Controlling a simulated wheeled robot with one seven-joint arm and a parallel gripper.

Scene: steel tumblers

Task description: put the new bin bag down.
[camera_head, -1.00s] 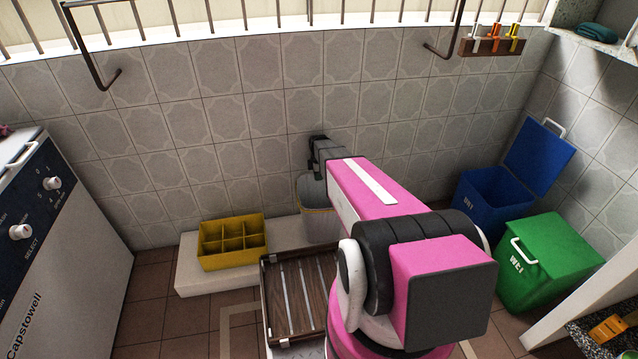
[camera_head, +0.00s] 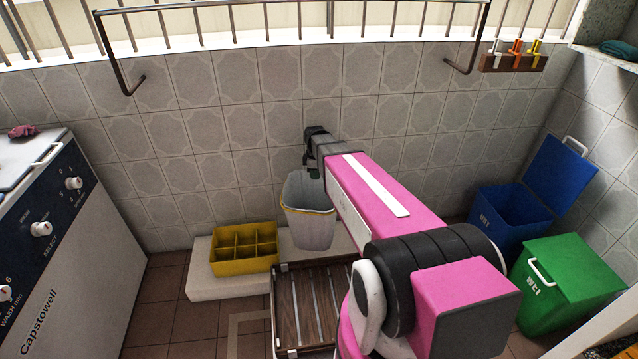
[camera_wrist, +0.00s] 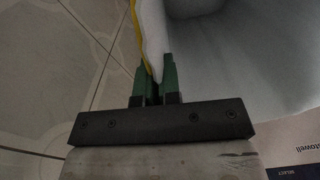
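The new bin bag (camera_head: 308,226) is a pale grey-white, open-topped, bucket-shaped thing with a yellow line below its rim. It is upright in front of the tiled wall, above or on the low white step; I cannot tell whether its base touches. My gripper (camera_head: 314,173) is at its rim. In the wrist view, the green fingers of my gripper (camera_wrist: 156,78) are closed on the bag's white, yellow-edged rim (camera_wrist: 150,40). The bag's pale inside (camera_wrist: 230,75) fills the right of that view. My pink arm hides part of its right side.
A yellow divided crate (camera_head: 245,262) stands on the white step (camera_head: 202,270) left of the bag. A slatted wooden rack (camera_head: 297,312) is in front. Blue (camera_head: 505,215) and green (camera_head: 570,280) bins stand right. A washing machine (camera_head: 75,260) is left. A rail (camera_head: 290,8) runs above.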

